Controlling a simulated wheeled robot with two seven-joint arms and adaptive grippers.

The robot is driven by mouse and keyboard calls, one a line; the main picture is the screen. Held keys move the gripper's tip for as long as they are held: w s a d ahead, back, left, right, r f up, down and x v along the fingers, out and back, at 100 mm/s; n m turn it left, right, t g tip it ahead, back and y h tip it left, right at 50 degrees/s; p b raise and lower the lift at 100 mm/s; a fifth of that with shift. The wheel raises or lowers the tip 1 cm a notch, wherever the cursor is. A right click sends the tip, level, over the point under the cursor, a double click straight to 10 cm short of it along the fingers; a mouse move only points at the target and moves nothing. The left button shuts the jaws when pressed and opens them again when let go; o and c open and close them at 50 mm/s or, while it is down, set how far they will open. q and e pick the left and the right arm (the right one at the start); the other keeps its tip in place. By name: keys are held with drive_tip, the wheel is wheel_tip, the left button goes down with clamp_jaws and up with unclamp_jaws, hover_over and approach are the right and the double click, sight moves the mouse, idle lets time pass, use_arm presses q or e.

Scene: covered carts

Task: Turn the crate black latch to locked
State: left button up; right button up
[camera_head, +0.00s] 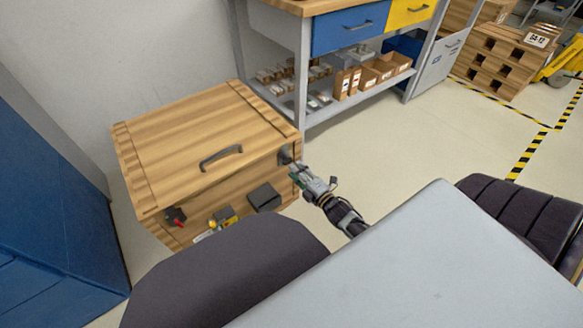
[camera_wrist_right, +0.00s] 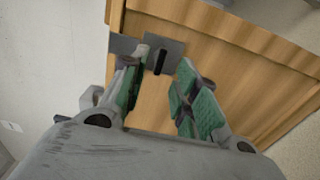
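The wooden crate (camera_head: 215,135) stands on the floor at the left in the head view, its lid down. In the wrist view the crate (camera_wrist_right: 235,60) fills the upper right. A black latch (camera_wrist_right: 160,61), a short upright bar on a grey plate (camera_wrist_right: 172,46), is on its face. The dark latch fitting also shows at the crate's right corner in the head view (camera_head: 284,155). My right gripper (camera_head: 296,171) is at that corner. In the wrist view its green-padded fingers (camera_wrist_right: 162,72) are spread on either side of the latch bar, with visible gaps. My left gripper is out of view.
The lid has a dark handle (camera_head: 221,157). The crate front carries a red-levered fitting (camera_head: 175,216), a yellow fitting (camera_head: 223,217) and a dark box (camera_head: 264,196). A workbench (camera_head: 305,60) stands close behind. A blue cabinet (camera_head: 50,210) is at left.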

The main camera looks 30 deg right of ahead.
sight(289, 163)
drive_tip(key=shift+w+a+b, duration=0.15)
drive_tip(key=shift+w+b, duration=0.55)
drive_tip(key=shift+w, duration=1.25)
clamp_jaws()
